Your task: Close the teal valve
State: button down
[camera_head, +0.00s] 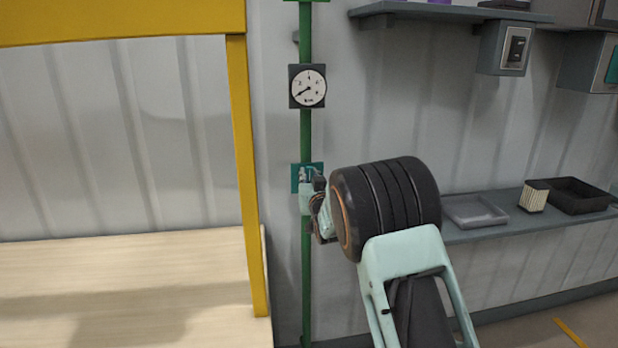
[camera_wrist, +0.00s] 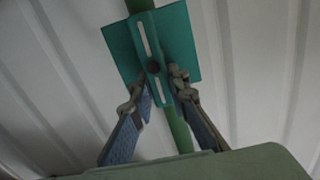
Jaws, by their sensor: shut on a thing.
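The teal valve (camera_head: 297,177) sits on a vertical green pipe, below a round gauge. In the wrist view its square teal plate (camera_wrist: 186,38) lies behind a narrow teal handle (camera_wrist: 143,36) with pale stripes and a dark centre pivot. The handle runs roughly along the pipe. My gripper (camera_wrist: 159,92) has one finger on each side of the handle's lower end and is shut on it. In the head view my gripper (camera_head: 312,190) is at the valve, and my wrist partly hides it.
The green pipe (camera_head: 306,130) carries the gauge (camera_head: 308,87) above the valve. A yellow frame (camera_head: 246,170) stands over a wooden surface (camera_head: 120,290) at left. At right, a low shelf (camera_head: 500,224) holds trays, and an upper shelf (camera_head: 450,12) juts from the wall.

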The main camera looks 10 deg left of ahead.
jog(key=shift+w+d+f+m+b, duration=0.1)
jog(key=shift+d+f+m+b, duration=0.3)
jog(key=shift+m+b, duration=3.1)
jog(key=shift+w+d+f+m+b, duration=0.15)
jog(key=shift+d+f+m+b, duration=0.25)
jog(key=shift+m+b, duration=3.05)
jog(key=shift+w+d+f+m+b, duration=0.1)
jog(key=shift+d+f+m+b, duration=0.3)
jog(key=shift+m+b, duration=3.1)
jog(key=n+b, duration=0.3)
jog(key=c, duration=1.8)
grip_release()
jog(key=shift+c, duration=0.2)
jog(key=v, duration=1.2)
